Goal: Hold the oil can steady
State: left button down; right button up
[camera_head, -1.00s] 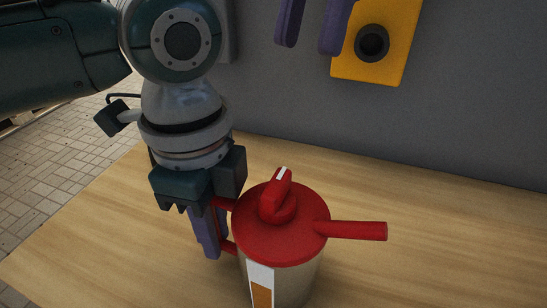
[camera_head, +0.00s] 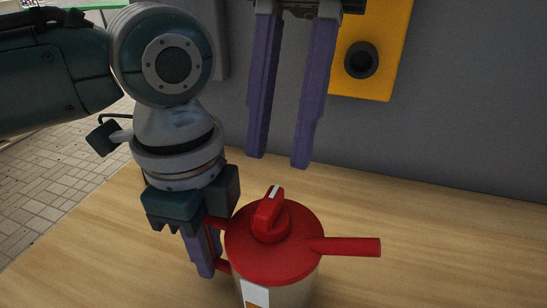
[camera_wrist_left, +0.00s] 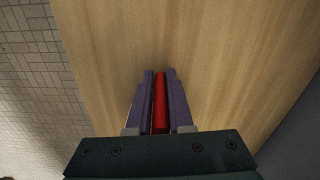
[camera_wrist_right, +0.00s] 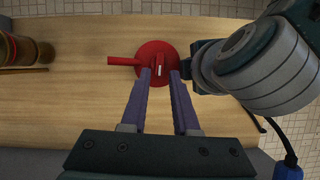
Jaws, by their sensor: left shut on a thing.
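The oil can (camera_head: 272,252) stands on the wooden table, with a red lid, a red knob (camera_head: 269,216) on top, a red spout (camera_head: 345,246) to the right and a pale body with a label. My left gripper (camera_head: 205,265) is shut on the can's red handle (camera_wrist_left: 160,103), at its left side. My right gripper (camera_head: 278,160) points down, open and empty, above and behind the can. In the right wrist view, the lid (camera_wrist_right: 152,53) lies just beyond the right fingertips (camera_wrist_right: 161,72).
A grey wall with a yellow panel (camera_head: 372,60) stands behind. In the right wrist view, brownish jars (camera_wrist_right: 22,50) stand at the far left of the table.

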aim_at(271, 198)
jog(key=shift+x, duration=2.2)
jog(key=shift+c, duration=0.4)
grip_shut()
